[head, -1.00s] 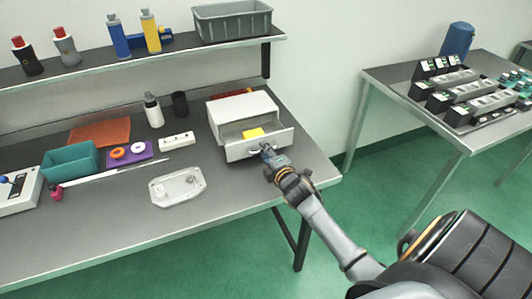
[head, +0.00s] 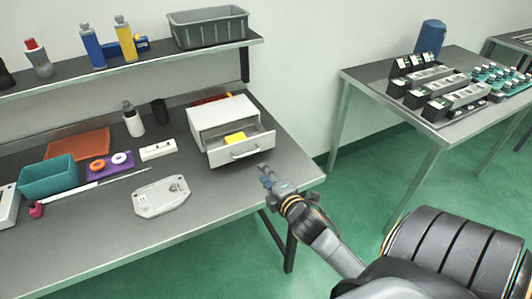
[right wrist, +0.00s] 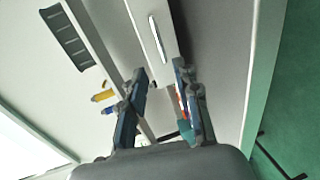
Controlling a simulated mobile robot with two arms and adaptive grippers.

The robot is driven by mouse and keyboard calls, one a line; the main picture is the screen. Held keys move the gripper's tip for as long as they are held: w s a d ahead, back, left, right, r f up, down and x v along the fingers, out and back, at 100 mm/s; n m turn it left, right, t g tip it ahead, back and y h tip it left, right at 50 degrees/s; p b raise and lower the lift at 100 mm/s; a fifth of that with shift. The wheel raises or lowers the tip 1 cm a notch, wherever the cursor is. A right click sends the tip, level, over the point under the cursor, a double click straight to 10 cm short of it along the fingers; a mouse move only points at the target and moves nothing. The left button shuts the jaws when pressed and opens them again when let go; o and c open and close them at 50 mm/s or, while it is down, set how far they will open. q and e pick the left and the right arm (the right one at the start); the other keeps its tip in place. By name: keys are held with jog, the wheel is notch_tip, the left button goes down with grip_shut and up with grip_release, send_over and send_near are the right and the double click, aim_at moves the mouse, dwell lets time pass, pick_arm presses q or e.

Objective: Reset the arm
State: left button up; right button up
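My right gripper (head: 265,176) is in front of the white drawer unit (head: 218,110), over the table's front right part. It is apart from the drawer handle (head: 246,154). In the right wrist view the two fingers of my right gripper (right wrist: 160,70) stand apart with nothing held between them. The drawer (head: 262,145) is pulled open, with a yellow item (head: 235,138) inside. Its handle (right wrist: 157,40) shows beyond the fingertips in the right wrist view. My left gripper is not in view.
The workbench (head: 100,245) holds a pale casting (head: 161,196), a teal bin (head: 48,177), a purple holder (head: 109,166) with rings, a white power strip (head: 158,149) and bottles. A shelf with a grey crate (head: 208,28) is above. A second table (head: 385,100) stands right.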

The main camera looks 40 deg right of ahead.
jog(key=shift+s, duration=0.1)
dwell(0.5)
jog(key=shift+s+a+f+m, duration=0.2)
jog(key=shift+a+f+m, duration=0.1)
jog(key=shift+m, duration=0.1)
jog(key=s+a+f+m+g+y, duration=0.2)
jog(key=s+a+f+m+g, duration=0.2)
jog(key=s+a+m+g, duration=0.5)
jog(key=s+a+f+m+g+y, duration=0.2)
jog(key=s+a+f+m+g, duration=0.15)
jog(key=s+a, duration=0.7)
jog(key=s+d+f, duration=0.2)
jog(key=f, duration=1.1)
jog(key=s+d+f, duration=0.1)
jog(key=f, duration=1.2)
jog(key=s+d+f+g+b, duration=0.1)
jog(key=s+d+f, duration=0.2)
jog(key=s+f, duration=1.4)
jog(key=shift+f+g, duration=0.15)
jog(key=shift+g, duration=0.2)
